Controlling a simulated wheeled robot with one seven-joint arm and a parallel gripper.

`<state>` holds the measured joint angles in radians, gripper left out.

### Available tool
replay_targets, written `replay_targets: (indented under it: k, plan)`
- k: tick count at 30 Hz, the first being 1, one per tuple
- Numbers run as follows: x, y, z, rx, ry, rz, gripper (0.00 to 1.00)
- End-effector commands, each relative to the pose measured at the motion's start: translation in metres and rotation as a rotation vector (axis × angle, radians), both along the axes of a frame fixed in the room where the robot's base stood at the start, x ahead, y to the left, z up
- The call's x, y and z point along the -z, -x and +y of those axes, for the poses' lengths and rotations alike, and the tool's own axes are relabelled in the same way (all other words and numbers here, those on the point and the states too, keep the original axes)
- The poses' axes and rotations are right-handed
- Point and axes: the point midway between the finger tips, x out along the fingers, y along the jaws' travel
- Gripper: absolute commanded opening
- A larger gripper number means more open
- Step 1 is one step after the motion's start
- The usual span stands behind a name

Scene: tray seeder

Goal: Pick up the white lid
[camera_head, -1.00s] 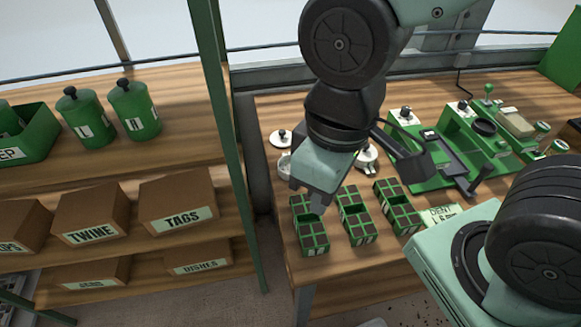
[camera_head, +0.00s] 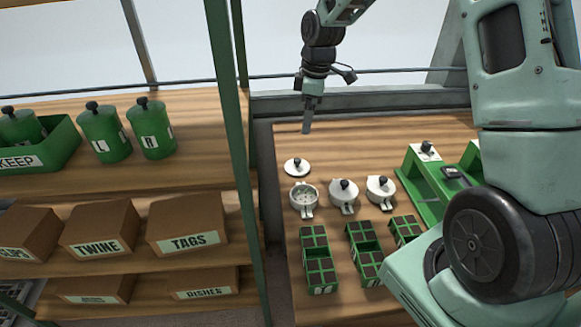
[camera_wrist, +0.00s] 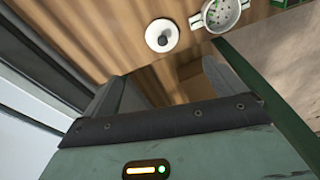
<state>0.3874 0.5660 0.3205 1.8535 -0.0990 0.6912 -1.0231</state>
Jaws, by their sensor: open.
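The loose white lid (camera_head: 288,169) is round with a black knob and lies flat on the bench. It also shows in the wrist view at the top (camera_wrist: 152,38), ahead of the fingers. My gripper (camera_head: 306,129) is above the back part of the bench, behind and higher than the lid. In the wrist view my gripper (camera_wrist: 165,75) has its two fingers spread apart, with nothing between them. The gripper is not touching the lid.
An uncovered white dish with holes (camera_head: 304,200) stands just in front of the lid. Two lidded white dishes (camera_head: 343,196) (camera_head: 381,193) are to its right. Green seedling trays (camera_head: 318,270) are nearer, a green machine (camera_head: 424,190) to the right. A green shelf post (camera_head: 234,150) rises left.

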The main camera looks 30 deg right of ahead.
Motion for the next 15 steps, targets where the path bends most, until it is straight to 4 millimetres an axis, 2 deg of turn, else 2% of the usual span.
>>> replay_targets:
  k: [9,15]
  plan:
    - [0.064,-0.002,0.01,-0.002,-0.002,0.007,0.95]
    - [0.097,-0.005,0.013,0.0,-0.001,0.004,0.95]
